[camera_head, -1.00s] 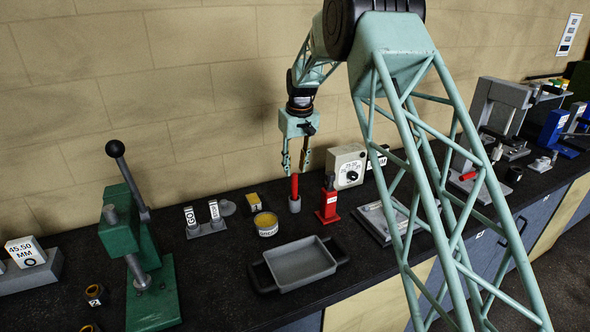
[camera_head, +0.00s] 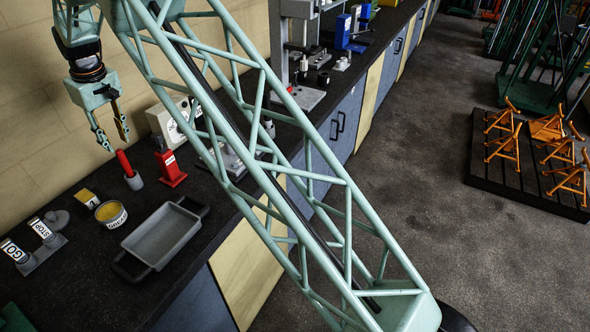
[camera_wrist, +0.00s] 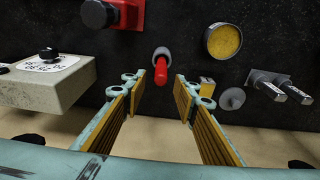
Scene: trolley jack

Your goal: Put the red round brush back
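A red round stick, which looks like the brush's handle (camera_head: 122,160), stands in a small grey cup (camera_head: 134,182) on the dark bench; its lower end is hidden in the cup. The handle also shows in the wrist view (camera_wrist: 160,72), between and beyond my fingertips, with the cup (camera_wrist: 161,53) behind it. My gripper (camera_head: 114,142) is open and empty, pointing down just above the handle. In the wrist view my two fingers (camera_wrist: 160,84) are spread wide, one on each side of the handle, and I see no contact.
A red jack (camera_head: 169,166) and a pale dial box (camera_head: 168,120) stand close to the cup. A yellow-topped tin (camera_head: 110,212), a grey tray (camera_head: 140,242) and GO and STOP signs are nearer. The wall runs behind the bench. Orange stands (camera_head: 505,143) are on the floor at right.

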